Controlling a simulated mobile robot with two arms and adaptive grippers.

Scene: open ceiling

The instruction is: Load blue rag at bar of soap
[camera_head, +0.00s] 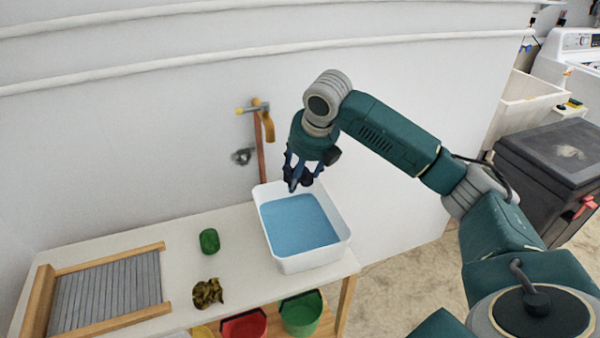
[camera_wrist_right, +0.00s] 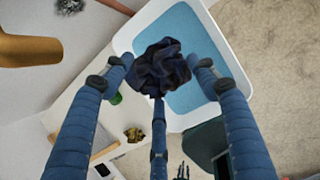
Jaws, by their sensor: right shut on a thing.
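My right gripper (camera_head: 299,178) points down over the back part of the white basin of water. Its fingers are shut on a dark blue crumpled rag (camera_wrist_right: 160,68), held above the blue water in the right wrist view. In the head view the rag is a small dark bundle between the fingers. The green bar of soap (camera_head: 209,241) lies on the white tabletop to the left of the basin, apart from the gripper. In the wrist view it is mostly hidden behind a finger.
The white basin (camera_head: 342,238) stands at the table's right end. A brown-yellow crumpled thing (camera_head: 208,293) and a washboard (camera_head: 107,286) lie to its left. A brass tap (camera_head: 267,125) is on the wall behind. Red (camera_head: 244,325) and green (camera_head: 301,313) bins sit below.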

